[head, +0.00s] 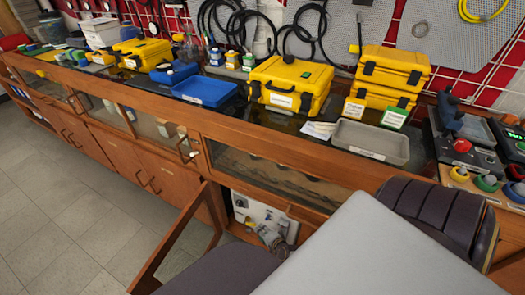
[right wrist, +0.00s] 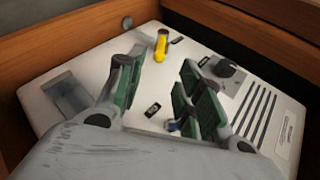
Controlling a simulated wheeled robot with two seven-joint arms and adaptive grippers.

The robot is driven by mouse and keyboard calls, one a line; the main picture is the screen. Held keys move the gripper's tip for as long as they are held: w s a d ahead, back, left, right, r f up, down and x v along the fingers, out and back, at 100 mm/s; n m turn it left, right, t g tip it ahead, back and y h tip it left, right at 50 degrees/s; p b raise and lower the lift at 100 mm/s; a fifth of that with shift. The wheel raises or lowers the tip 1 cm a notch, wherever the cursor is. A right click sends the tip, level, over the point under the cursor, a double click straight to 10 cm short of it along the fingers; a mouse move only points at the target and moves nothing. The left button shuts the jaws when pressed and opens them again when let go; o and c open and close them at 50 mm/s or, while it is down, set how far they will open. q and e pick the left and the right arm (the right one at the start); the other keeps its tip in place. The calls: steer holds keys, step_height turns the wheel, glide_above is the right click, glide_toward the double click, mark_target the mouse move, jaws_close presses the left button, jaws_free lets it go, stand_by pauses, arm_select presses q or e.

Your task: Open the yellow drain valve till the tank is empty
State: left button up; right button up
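The yellow drain valve (right wrist: 161,46) is a small yellow handle on a white panel (right wrist: 205,48), near its far edge in the right wrist view. A clear, box-like tank (right wrist: 68,95) is at the panel's left; I cannot tell its water level. My right gripper (right wrist: 162,68) is open, with green-padded fingers apart and nothing between them. The valve shows beyond the fingertips, apart from them. My left gripper is not in view.
A black knob (right wrist: 228,68) and a slotted vent (right wrist: 258,112) are on the panel's right. Wooden cabinet walls (right wrist: 240,30) close in around it. The open cabinet door (head: 172,240) stands out to the left. Yellow cases (head: 290,85) and a grey tray (head: 370,142) are on the bench above.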

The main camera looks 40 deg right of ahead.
steer(key=shift+c, duration=0.2)
